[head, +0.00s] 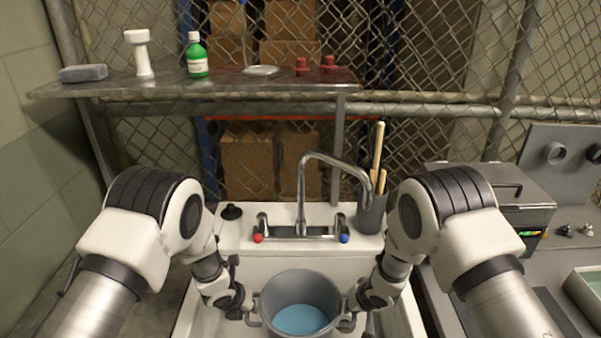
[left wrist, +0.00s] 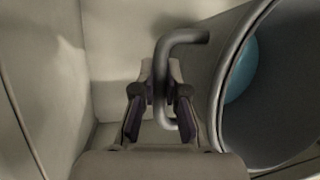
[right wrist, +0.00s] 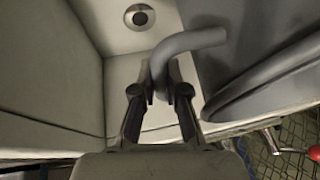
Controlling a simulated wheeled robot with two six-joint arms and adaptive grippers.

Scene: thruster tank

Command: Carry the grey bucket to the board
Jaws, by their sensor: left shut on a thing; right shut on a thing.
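The grey bucket (head: 299,284) is in the sink at the bottom middle of the head view, with blue liquid (head: 300,319) inside. My left gripper (head: 243,308) is shut on the bucket's left handle; the left wrist view shows the fingers (left wrist: 160,95) around the grey handle (left wrist: 183,37). My right gripper (head: 354,306) is shut on the opposite handle (right wrist: 190,42), seen between the fingers (right wrist: 161,90) in the right wrist view. I cannot tell whether the bucket's base touches the sink floor. The grey board (head: 566,157) with round fittings appears to stand at the far right.
The white sink (head: 200,315) surrounds the bucket, with a drain (right wrist: 140,17). A tall faucet (head: 301,190) stands behind it, beside a grey cup with wooden handles (head: 371,212). A metal shelf (head: 220,88) holds a green bottle (head: 196,56). A grey machine (head: 500,190) stands right.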

